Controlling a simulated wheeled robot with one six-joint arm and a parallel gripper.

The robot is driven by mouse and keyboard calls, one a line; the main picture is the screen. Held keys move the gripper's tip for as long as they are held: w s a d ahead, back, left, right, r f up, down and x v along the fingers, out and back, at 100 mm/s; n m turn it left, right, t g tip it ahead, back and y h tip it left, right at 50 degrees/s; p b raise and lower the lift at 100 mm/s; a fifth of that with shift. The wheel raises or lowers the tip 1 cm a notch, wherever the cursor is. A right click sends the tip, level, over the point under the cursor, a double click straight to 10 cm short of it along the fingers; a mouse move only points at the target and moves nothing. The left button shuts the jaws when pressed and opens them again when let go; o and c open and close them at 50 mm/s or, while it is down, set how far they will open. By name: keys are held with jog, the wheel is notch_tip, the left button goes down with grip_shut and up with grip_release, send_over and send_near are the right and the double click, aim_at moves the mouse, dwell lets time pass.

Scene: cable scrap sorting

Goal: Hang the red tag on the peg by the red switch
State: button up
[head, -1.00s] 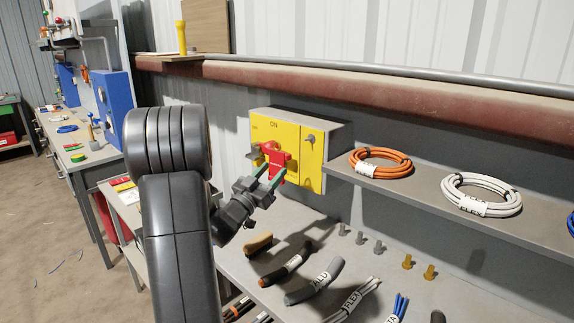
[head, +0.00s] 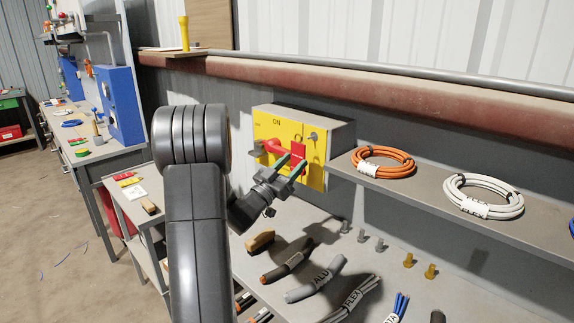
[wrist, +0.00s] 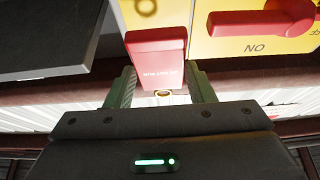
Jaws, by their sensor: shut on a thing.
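The red tag (head: 299,161), with small white lettering, is between the green fingertips of my gripper (head: 290,165). The wrist view shows the tag (wrist: 157,58) clasped between both fingers (wrist: 161,88). The red switch (head: 270,148) is a rotary handle on a yellow panel marked ON; it also shows in the wrist view (wrist: 262,22), upside down. The tag is to the right of the switch, in front of the panel. A small grey fitting (head: 313,137) at the panel's upper right looks like the peg. Whether the tag touches the panel or peg, I cannot tell.
A grey shelf (head: 430,194) with orange (head: 383,161) and white (head: 483,195) cable coils is to the right of the panel. Below, cable pieces (head: 316,280) and several upright studs (head: 408,260) occupy the bench.

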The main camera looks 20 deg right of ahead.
jog(key=shift+w+d+f+p, duration=0.1)
jog(key=shift+w+d+p, duration=0.25)
jog(key=shift+d, duration=0.5)
jog(key=shift+w+d+p, duration=0.35)
jog(key=shift+d, duration=0.45)
jog(key=shift+w+d, duration=0.15)
jog(key=shift+d, duration=0.2)
jog(key=shift+c, duration=1.2)
jog(key=shift+d+f+b, duration=0.15)
jog(key=shift+f+b, duration=0.15)
jog(key=shift+f, duration=0.05)
jog(key=shift+c, duration=0.7)
jog(key=shift+w+d+f+b, duration=0.25)
jog(key=shift+d+b, duration=0.3)
jog(key=shift+b, duration=0.05)
jog(key=shift+c, duration=0.5)
jog(key=o, duration=1.5)
jog(key=shift+a, duration=0.1)
jog(key=b+v, duration=0.3)
jog(key=v, duration=1)
jog(key=shift+s+a+f, duration=0.1)
jog(key=shift+s+a, duration=0.1)
jog(key=shift+a, duration=0.05)
